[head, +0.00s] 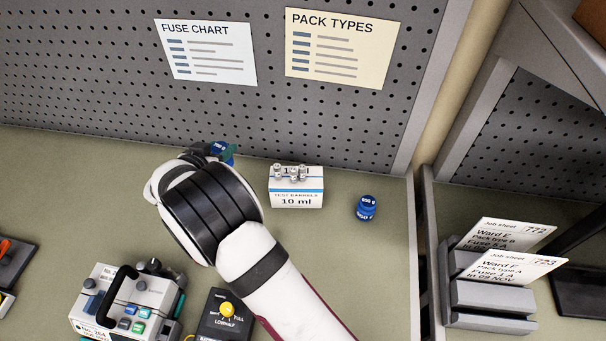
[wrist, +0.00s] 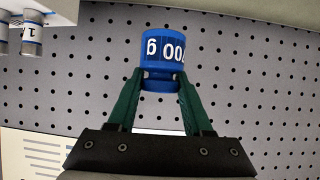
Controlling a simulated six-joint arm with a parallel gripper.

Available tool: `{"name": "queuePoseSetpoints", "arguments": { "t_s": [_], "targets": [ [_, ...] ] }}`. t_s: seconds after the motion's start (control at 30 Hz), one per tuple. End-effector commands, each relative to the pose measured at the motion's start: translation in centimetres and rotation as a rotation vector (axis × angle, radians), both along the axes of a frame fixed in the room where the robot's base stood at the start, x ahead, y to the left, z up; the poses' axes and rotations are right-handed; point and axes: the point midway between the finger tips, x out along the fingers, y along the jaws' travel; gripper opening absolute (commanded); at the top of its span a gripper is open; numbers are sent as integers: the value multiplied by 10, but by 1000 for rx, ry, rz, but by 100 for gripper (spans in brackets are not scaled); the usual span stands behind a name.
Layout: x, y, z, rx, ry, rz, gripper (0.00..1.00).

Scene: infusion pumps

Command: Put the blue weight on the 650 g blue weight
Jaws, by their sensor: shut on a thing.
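A blue weight (wrist: 163,52) is held between the green fingers of my gripper (wrist: 161,85); its label in the wrist view reads "700 g", upside down, with the first digit partly cut by the curve. In the head view the held blue weight (head: 221,150) shows just beyond my gripper (head: 219,153), partly hidden by it. The 650 g blue weight (head: 366,208) stands upright on the bench to the right of my gripper, apart from it and right of the white box.
A white "TEST BARRELS 10 ml" box (head: 296,190) with small metal barrels on top stands between my gripper and the 650 g weight. A pump (head: 125,302) and a dark device with a yellow knob (head: 222,316) are at the front. A pegboard (head: 330,120) rises behind.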

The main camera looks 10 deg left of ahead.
Motion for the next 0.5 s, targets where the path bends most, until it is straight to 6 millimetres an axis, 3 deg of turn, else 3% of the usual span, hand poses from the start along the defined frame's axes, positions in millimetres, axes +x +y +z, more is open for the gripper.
{"name": "queuePoseSetpoints", "arguments": {
  "t_s": [0.3, 0.5],
  "targets": [
    [1, 1, 78, 7, -5, 0, 0],
    [1, 0, 110, 5, -4, -1, 0]
  ]
}}
